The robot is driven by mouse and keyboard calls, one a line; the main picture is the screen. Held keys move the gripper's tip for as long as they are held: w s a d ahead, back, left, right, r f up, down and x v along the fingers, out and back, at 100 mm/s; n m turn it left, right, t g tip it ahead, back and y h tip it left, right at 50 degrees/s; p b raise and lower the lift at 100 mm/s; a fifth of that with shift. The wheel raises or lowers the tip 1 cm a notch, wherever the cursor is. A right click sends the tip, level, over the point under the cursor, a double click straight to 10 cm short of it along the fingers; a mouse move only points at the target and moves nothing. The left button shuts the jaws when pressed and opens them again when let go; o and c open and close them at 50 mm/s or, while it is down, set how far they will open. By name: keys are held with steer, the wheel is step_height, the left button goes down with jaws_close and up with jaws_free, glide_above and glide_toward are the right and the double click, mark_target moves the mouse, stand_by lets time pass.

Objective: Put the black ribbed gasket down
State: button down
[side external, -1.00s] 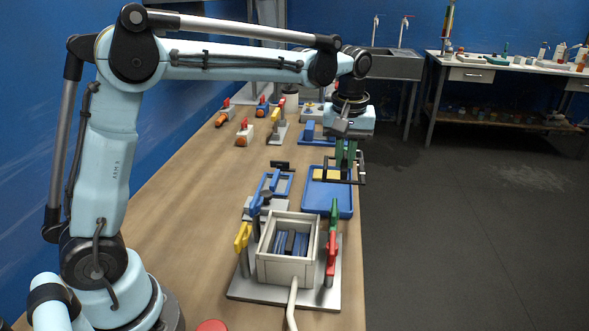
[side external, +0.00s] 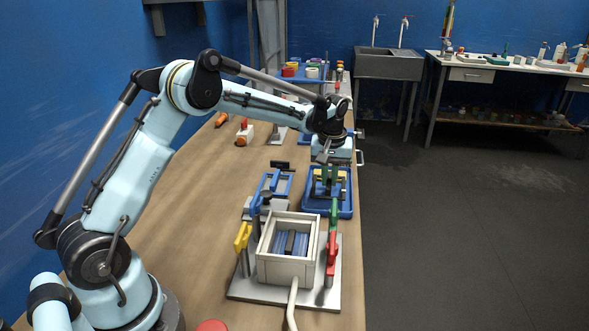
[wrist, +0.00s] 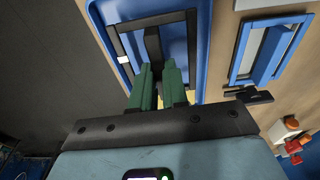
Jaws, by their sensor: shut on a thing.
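The black gasket, a thin rectangular frame with a dark upright tab (wrist: 153,46), shows in the wrist view over the blue tray (wrist: 108,14). My gripper (wrist: 158,72) has green fingers closed on this tab. In the side view my gripper (side external: 327,182) is low over the blue tray (side external: 332,213), pointing down. The gasket lies low at the tray; whether it touches the tray floor I cannot tell. Its ribs cannot be made out, and my fingers hide part of it.
A second blue frame (wrist: 267,52) lies beside the tray. A pale open box (side external: 287,269) with blue plates inside stands nearer the camera, between a yellow clamp (side external: 243,237) and a red clamp (side external: 331,254). The bench's right edge is close to the tray.

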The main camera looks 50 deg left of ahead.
mark_target(329, 181)
steer(key=shift+f, duration=1.55)
steer(key=shift+f, duration=0.2)
steer(key=c, duration=1.1)
jaws_free()
steer(key=shift+c, duration=0.2)
steer(key=shift+r, duration=0.15)
steer(key=r, duration=0.7)
steer(key=s+d+r, duration=0.1)
steer(key=r, duration=0.3)
steer(key=shift+r, duration=0.25)
steer(key=s+d+r+m+t, duration=0.35)
steer(key=s+d+r, duration=0.2)
steer(key=s, duration=0.45)
steer(key=s+d+f+m+t, duration=0.1)
steer(key=s+f+m, duration=0.1)
steer(key=s, duration=0.4)
steer(key=s+d+f+m+t+h, duration=0.1)
steer(key=s+d+f+m, duration=0.1)
steer(key=s, duration=0.3)
steer(key=shift+s+d+f+m+t, duration=0.25)
steer(key=shift+s+f+m+t, duration=0.15)
steer(key=shift+m, duration=0.35)
